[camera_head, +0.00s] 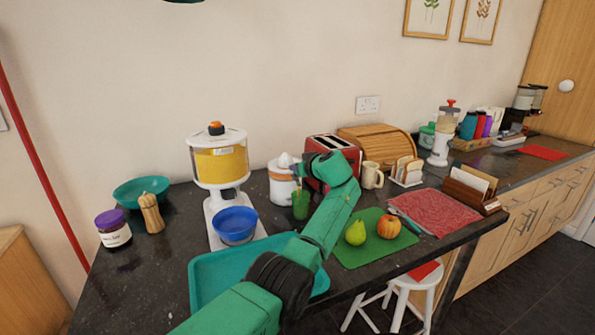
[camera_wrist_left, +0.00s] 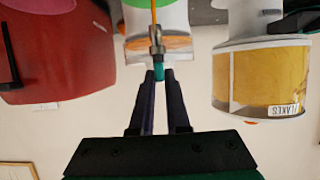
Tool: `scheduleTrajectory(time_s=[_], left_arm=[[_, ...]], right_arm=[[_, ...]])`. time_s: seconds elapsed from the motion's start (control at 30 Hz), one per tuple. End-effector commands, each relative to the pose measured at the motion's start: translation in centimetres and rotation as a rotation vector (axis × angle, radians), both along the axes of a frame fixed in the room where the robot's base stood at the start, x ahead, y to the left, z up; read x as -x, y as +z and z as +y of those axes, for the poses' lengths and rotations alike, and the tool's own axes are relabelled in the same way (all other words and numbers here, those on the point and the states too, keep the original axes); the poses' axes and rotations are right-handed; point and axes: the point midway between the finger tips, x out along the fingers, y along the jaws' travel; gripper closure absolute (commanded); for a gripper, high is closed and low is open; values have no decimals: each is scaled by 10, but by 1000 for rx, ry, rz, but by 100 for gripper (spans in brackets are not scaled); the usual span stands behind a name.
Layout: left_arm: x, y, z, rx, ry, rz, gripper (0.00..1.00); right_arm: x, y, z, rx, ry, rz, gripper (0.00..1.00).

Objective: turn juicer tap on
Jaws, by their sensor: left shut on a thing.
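The juicer (camera_head: 281,188) is white with an orange band and stands against the wall, left of the red toaster (camera_head: 333,155). In the left wrist view, which is upside down, the juicer (camera_wrist_left: 145,48) faces me. Its tap (camera_wrist_left: 158,72) is grey with a teal tip. My left gripper (camera_wrist_left: 159,76) is shut on the teal tip, with one dark finger on each side. In the head view my left gripper (camera_head: 298,174) is at the juicer's right front, and my green arm hides part of it. My right gripper is in neither view.
A cereal dispenser (camera_head: 219,172) with a blue bowl (camera_head: 235,224) is to the left. A teal tray (camera_head: 205,283) and a green mat (camera_head: 350,253) with a pear and an apple lie in front.

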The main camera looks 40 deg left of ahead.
Motion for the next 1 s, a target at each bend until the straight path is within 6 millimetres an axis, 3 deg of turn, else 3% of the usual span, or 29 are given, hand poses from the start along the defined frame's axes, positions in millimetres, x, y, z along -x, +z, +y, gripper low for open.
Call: scheduleTrajectory(time_s=[0.2, 0.23, 0.3, 0.73, 0.87, 1.0], left_arm=[[0, 1, 1, 0, 1, -2, 100], [0, 1, 1, -1, 1, -3, 75], [0, 1, 1, -1, 1, -3, 56], [3, 3, -8, -2, -3, -2, 56], [12, 9, -24, 0, -3, -5, 56], [27, 22, -56, 3, -5, -7, 56]], right_arm=[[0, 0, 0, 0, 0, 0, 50], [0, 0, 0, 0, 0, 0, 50], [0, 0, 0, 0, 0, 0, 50], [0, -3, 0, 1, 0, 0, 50], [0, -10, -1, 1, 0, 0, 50], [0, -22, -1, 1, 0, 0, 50]])
